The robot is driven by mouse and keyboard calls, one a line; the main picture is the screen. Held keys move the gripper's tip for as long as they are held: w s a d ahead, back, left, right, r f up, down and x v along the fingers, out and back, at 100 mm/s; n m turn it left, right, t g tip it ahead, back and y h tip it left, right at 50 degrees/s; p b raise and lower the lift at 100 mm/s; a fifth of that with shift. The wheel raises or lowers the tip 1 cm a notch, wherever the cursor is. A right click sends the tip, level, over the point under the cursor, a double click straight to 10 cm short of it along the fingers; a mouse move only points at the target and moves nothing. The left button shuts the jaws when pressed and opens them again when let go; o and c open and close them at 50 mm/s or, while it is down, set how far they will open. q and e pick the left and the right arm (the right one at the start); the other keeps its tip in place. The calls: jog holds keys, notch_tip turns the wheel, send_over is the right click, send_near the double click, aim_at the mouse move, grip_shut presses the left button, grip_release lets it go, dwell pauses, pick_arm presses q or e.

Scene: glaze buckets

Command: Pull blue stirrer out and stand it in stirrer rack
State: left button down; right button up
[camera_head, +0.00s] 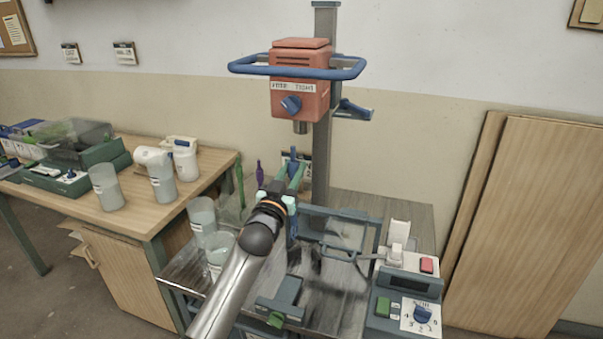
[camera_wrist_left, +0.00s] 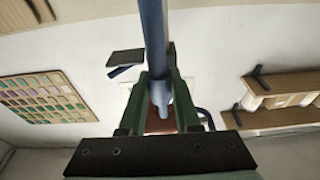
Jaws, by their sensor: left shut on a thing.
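The blue stirrer (camera_head: 293,155) stands roughly upright in the head view, its top above my left gripper (camera_head: 287,179). In the left wrist view the blue shaft (camera_wrist_left: 153,45) runs between the green fingers of my left gripper (camera_wrist_left: 160,88), which is shut on it. The stirrer's lower end is largely hidden behind my gripper and arm. A purple stirrer (camera_head: 259,173) and a green stirrer (camera_head: 240,184) stand upright to the left of the gripper. Their support is hard to make out, so I cannot tell the stirrer rack clearly. My right gripper is not in view.
A red mixer head (camera_head: 300,88) with a blue guard bar hangs on a grey column (camera_head: 324,150) just behind and above my gripper. Translucent buckets (camera_head: 202,214) stand left of my arm. A control box (camera_head: 405,300) is at right. A wooden table (camera_head: 140,209) stands at left.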

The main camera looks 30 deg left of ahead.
pick_arm(q)
jog(key=shift+r+p+v, duration=0.25)
jog(key=shift+p+v, duration=0.3)
jog(key=shift+v, duration=0.7)
jog(key=shift+r+p+v, duration=0.2)
jog(key=shift+p+v, duration=0.3)
jog(key=shift+v, duration=0.7)
